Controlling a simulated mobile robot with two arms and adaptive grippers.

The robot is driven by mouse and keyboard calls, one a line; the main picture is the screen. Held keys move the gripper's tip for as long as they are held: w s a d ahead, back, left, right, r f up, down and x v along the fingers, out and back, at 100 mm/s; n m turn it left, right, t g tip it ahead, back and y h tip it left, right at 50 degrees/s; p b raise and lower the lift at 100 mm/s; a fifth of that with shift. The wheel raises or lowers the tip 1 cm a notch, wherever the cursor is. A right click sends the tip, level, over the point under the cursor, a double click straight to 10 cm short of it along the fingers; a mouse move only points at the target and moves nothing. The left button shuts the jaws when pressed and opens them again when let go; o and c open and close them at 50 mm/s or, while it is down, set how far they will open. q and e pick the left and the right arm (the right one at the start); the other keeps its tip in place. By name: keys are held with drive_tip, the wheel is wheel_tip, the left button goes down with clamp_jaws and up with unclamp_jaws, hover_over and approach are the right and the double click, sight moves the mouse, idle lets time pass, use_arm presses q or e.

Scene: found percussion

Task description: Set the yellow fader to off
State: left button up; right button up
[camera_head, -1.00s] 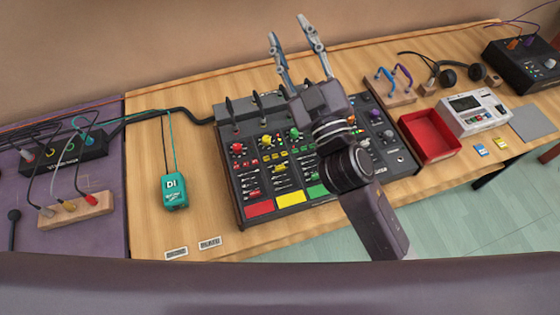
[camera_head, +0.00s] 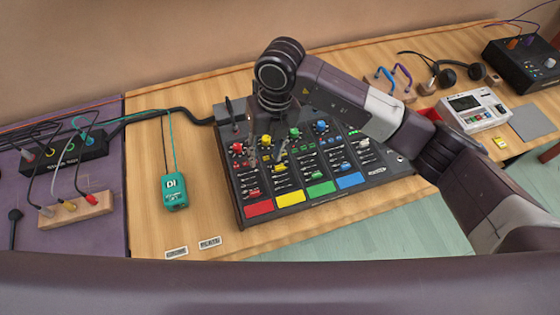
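The mixer (camera_head: 225,168) lies on the wooden table with red, yellow, green and blue channel strips. The yellow strip ends in a yellow label (camera_head: 290,197) and has a yellow knob (camera_head: 265,141) higher up. Small yellow parts (camera_head: 279,168) show midway down that strip; the yellow fader's cap and its exact position are too small to tell. My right gripper (camera_head: 268,157) points down over the upper part of the red and yellow strips. Its two fingers are apart, with nothing visibly held; whether they touch the panel is unclear. My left gripper is out of view.
A teal DI box (camera_head: 174,191) with cables lies left of the mixer. A white device (camera_head: 477,112), headphones (camera_head: 449,78) and a mostly hidden red tray (camera_head: 431,114) are to the right. My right forearm covers the mixer's upper right. Bare table lies around the DI box.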

sight(280, 167)
drive_tip(key=d, duration=0.1)
drive_tip(key=w+d+h, duration=0.1)
drive_tip(key=d, duration=0.1)
drive_tip(key=shift+w+d+h, duration=0.2)
drive_tip(key=shift+w+h, duration=0.1)
drive_tip(key=shift+w, duration=0.1)
drive_tip(key=shift+d+f, duration=0.1)
drive_tip(key=shift+f, duration=0.15)
wheel_tip(280, 167, down, 6)
drive_tip(key=shift+p, duration=1.15)
drive_tip(key=shift+f, duration=0.5)
drive_tip(key=shift+c, duration=0.4)
clamp_jaws()
